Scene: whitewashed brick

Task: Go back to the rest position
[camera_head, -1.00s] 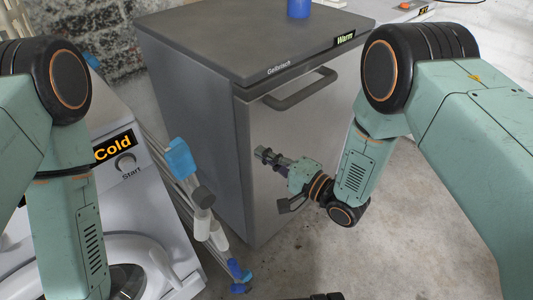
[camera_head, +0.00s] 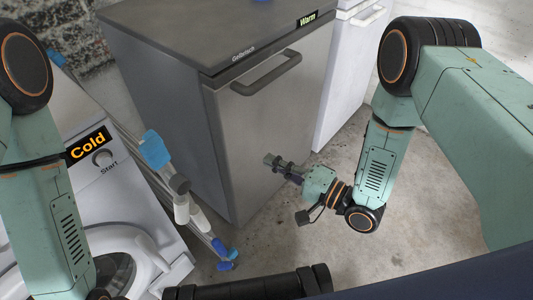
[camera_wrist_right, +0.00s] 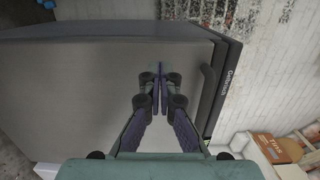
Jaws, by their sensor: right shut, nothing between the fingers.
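My right gripper (camera_head: 272,162) is shut and empty. It is held in front of the grey cabinet's door (camera_head: 262,130), below and right of the bar handle (camera_head: 268,76). In the right wrist view the gripper's fingers (camera_wrist_right: 159,76) are together at the centre, with the door behind them and the handle (camera_wrist_right: 206,92) to their right. I cannot tell the exact gap to the door. My left arm (camera_head: 45,220) comes down along the left edge of the head view. Its gripper is out of the picture.
A white washing machine with a "Cold" display (camera_head: 88,143) stands at the left. A folded rack with blue ends (camera_head: 156,150) leans between it and the cabinet. A white appliance (camera_head: 345,75) stands right of the cabinet. Concrete floor (camera_head: 300,250) is free at the lower right.

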